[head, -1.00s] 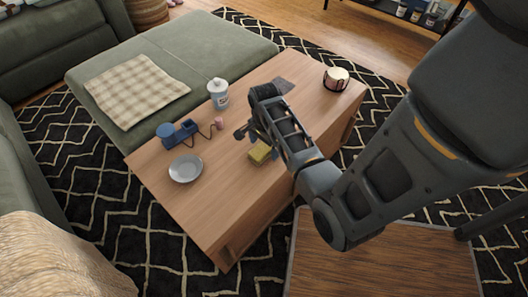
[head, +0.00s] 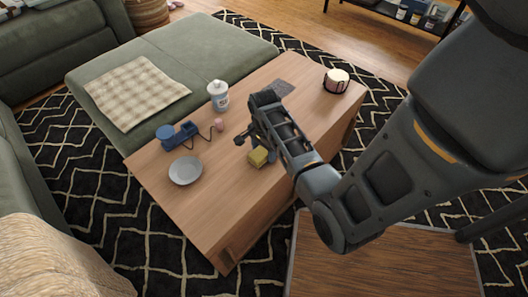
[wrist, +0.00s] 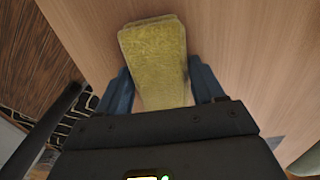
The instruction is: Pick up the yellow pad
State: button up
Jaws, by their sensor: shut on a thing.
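The yellow pad (head: 258,157) is over the wooden coffee table (head: 210,215), at the lower left side of my gripper in the head view. In the wrist view the pad (wrist: 153,50) lies between the two blue fingers of my gripper (wrist: 160,86), its far end sticking out past the fingertips. My gripper is shut on the pad. My arm hides part of the grip in the head view. I cannot tell whether the pad touches the table.
A grey plate (head: 185,171), a blue device (head: 178,135) with a cord, a pink cup (head: 219,124), a white bottle (head: 218,95), a dark cloth (head: 282,88) and a candle holder (head: 336,81) stand around on the table. The table's front left part is clear.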

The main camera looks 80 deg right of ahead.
jog(key=shift+r, duration=0.1)
jog(key=shift+r, duration=0.55)
notch_tip(320, 180, up, 3)
jog(key=shift+w+p, duration=0.1)
jog(key=shift+p, duration=0.7)
jog(key=s+d+r+p, duration=0.1)
jog(key=s+d+r, duration=0.4)
jog(key=d, duration=0.5)
jog(key=shift+s+d+r, duration=0.2)
jog(key=shift+s+r, duration=0.1)
jog(key=shift+r, duration=0.55)
